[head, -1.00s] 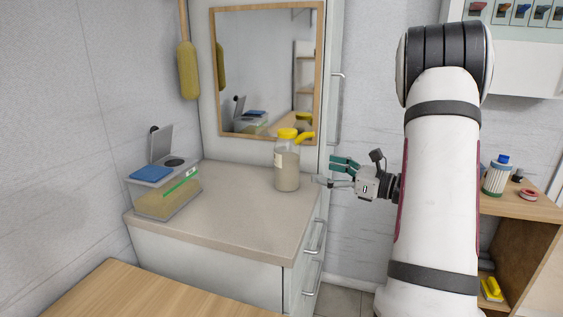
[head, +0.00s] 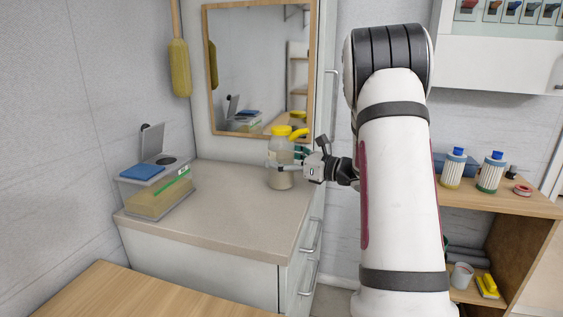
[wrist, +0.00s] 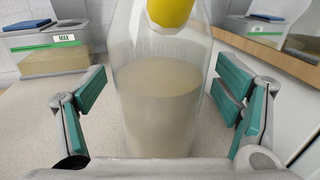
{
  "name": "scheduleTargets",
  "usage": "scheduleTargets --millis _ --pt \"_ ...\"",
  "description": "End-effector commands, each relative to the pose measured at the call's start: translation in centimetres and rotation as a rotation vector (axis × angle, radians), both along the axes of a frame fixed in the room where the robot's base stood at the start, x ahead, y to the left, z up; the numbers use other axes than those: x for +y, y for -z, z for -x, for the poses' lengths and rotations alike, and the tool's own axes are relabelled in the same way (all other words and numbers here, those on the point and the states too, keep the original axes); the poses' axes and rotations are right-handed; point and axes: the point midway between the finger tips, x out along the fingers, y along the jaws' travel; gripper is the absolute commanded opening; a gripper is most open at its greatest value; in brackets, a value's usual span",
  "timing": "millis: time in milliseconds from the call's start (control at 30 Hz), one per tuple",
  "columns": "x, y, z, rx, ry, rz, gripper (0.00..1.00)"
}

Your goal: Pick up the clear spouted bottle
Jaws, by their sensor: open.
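The clear spouted bottle (head: 281,146) stands upright on the counter in the head view, with a yellow cap and spout pointing right and cloudy liquid inside. In the wrist view the bottle (wrist: 160,95) fills the middle, and the lower part of its yellow cap shows at the top edge. My gripper (head: 291,166) is at the bottle's right side in the head view. In the wrist view my gripper (wrist: 160,98) is open, with one green-padded finger on each side of the bottle. Gaps show between the pads and the bottle.
A clear bin (head: 157,192) with a blue item (head: 142,173) on its lid stands at the counter's left. A mirror (head: 259,70) rises behind the bottle. The counter (head: 222,226) is bare in front. A wooden shelf (head: 520,204) with bottles stands at right.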

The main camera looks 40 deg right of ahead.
Motion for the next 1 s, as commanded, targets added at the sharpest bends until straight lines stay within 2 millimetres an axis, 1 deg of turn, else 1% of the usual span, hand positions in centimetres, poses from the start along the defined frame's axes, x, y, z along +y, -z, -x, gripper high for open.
scheduleTargets --millis 200,367,400,467,833,1000 --pt "0.0 0.0 -0.1 0.0 0.0 0.0 0.84" --pt "0.0 0.0 -0.1 0.0 0.0 0.0 0.48" --pt "0.0 0.0 -0.1 0.0 0.0 0.0 0.39" --pt "0.0 0.0 -0.1 0.0 0.0 0.0 0.26" --pt "0.0 -0.4 -0.1 -0.002 0.0 0.0 0.26" --pt "0.0 -1.6 -0.1 -0.005 0.0 0.001 0.26"
